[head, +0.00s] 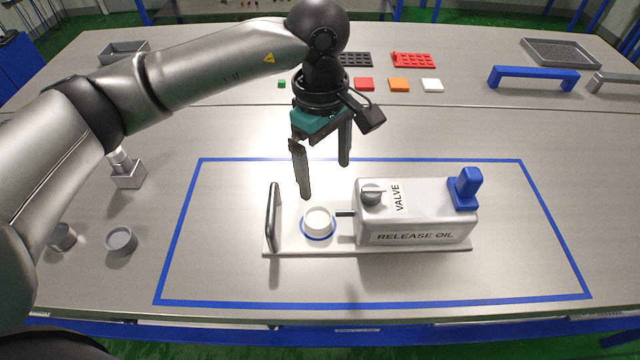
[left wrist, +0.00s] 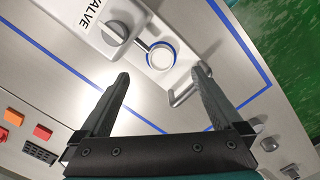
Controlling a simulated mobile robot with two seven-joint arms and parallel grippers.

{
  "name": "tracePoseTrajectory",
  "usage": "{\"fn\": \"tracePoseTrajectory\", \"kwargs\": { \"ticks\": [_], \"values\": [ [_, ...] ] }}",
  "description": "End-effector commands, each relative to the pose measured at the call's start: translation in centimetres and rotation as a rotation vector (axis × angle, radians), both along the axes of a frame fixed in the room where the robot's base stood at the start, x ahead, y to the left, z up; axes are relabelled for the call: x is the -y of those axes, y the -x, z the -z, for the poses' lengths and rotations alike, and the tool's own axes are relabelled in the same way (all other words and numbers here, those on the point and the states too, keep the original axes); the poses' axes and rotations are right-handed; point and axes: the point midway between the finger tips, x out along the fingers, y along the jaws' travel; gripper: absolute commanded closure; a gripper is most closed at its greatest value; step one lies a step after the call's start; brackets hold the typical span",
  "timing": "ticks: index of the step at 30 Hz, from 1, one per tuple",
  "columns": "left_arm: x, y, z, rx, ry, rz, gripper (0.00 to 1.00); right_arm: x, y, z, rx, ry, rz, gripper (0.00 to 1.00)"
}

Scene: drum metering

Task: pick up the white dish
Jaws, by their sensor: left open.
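The white dish (head: 318,221) is small and round. It stands on a blue ring on the pale base plate of the release oil unit (head: 415,215), just left of the unit's spout. It also shows in the left wrist view (left wrist: 162,57), with the spout reaching toward it. My left gripper (head: 325,180) is open and empty, with its fingers pointing down above the dish and apart from it. In the left wrist view the dish appears just beyond the gap between the fingertips (left wrist: 161,72). My right gripper is not in view.
A dark upright handle (head: 273,215) stands left of the dish, and the unit with its valve knob (head: 371,193) stands right. Blue tape (head: 178,245) frames the area. A grey cup (head: 121,241) sits at left. The table in front of the base plate is clear.

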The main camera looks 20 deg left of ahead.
Motion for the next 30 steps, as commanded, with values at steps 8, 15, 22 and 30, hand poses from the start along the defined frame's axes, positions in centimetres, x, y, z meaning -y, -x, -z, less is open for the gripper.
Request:
{"fn": "tracePoseTrajectory", "kwargs": {
  "ticks": [8, 15, 22, 30],
  "values": [
    [-1.3, -0.2, 1.8, 0.032, -0.067, 0.031, 0.0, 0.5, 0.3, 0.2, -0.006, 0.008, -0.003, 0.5],
    [-1.2, -0.1, 7.0, 0.031, -0.064, 0.029, 0.0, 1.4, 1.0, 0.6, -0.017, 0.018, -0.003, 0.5],
    [-1.2, -0.2, 9.3, 0.035, -0.062, 0.028, 0.0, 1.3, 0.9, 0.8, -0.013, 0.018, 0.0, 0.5],
    [-1.3, 0.0, 11.5, 0.032, -0.062, 0.027, 0.0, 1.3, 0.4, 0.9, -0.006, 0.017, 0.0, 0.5]
  ]
}}
